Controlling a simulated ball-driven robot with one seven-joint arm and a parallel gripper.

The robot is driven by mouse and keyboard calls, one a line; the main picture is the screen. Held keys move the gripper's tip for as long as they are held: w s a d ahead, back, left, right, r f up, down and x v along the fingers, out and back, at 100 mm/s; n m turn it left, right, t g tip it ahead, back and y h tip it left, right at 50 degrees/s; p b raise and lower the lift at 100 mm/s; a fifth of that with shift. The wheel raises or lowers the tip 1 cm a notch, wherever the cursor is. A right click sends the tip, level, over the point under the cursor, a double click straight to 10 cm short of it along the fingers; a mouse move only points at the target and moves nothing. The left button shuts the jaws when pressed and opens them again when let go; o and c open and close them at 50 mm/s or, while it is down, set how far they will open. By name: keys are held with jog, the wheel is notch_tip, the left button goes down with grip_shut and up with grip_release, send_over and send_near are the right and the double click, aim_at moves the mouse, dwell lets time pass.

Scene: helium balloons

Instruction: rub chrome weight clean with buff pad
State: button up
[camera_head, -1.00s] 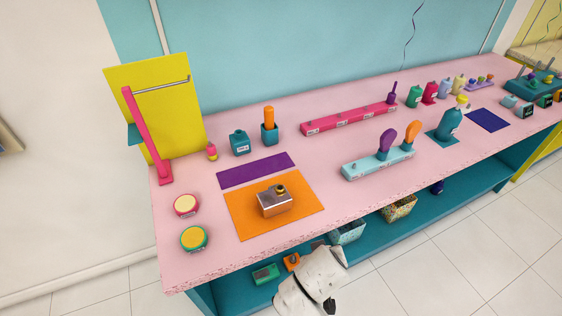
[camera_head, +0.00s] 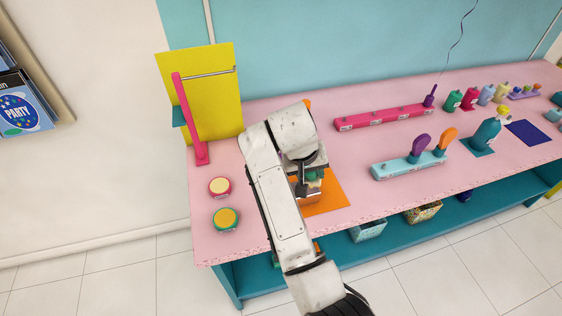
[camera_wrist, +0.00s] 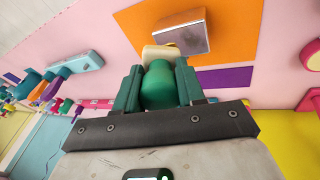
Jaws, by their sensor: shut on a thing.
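The chrome weight (camera_wrist: 183,38) is a shiny block on the orange mat (camera_wrist: 235,50). In the head view the weight (camera_head: 311,199) is mostly hidden by my arm. My gripper (camera_wrist: 158,85) is shut on the buff pad's rounded green handle (camera_wrist: 158,88). The pad's cream block (camera_wrist: 172,52) sticks out beyond the fingertips towards the weight. It overlaps the weight's near edge in the wrist view; I cannot tell whether they touch. In the head view my gripper (camera_head: 309,178) is low above the orange mat.
Two round tins, one red and cream (camera_head: 220,187), one green and yellow (camera_head: 226,218), stand on the pink table's left. A yellow board with a pink post (camera_head: 190,115) stands behind. A light-blue holder (camera_head: 408,165) stands right; the table between is clear.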

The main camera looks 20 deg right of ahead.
jog(key=w+a+r, duration=0.2)
jog(key=a, duration=0.2)
jog(key=f+b, duration=0.4)
jog(key=f, duration=0.1)
jog(key=shift+s+d+f, duration=0.1)
jog(key=shift+d+f, duration=0.05)
jog(key=shift+d, duration=0.05)
jog(key=shift+f, duration=0.6)
jog(key=shift+f+p, duration=0.1)
jog(key=shift+p, duration=0.25)
jog(key=shift+d, duration=0.15)
jog(key=shift+d+p, duration=0.6)
jog(key=shift+d, duration=0.6)
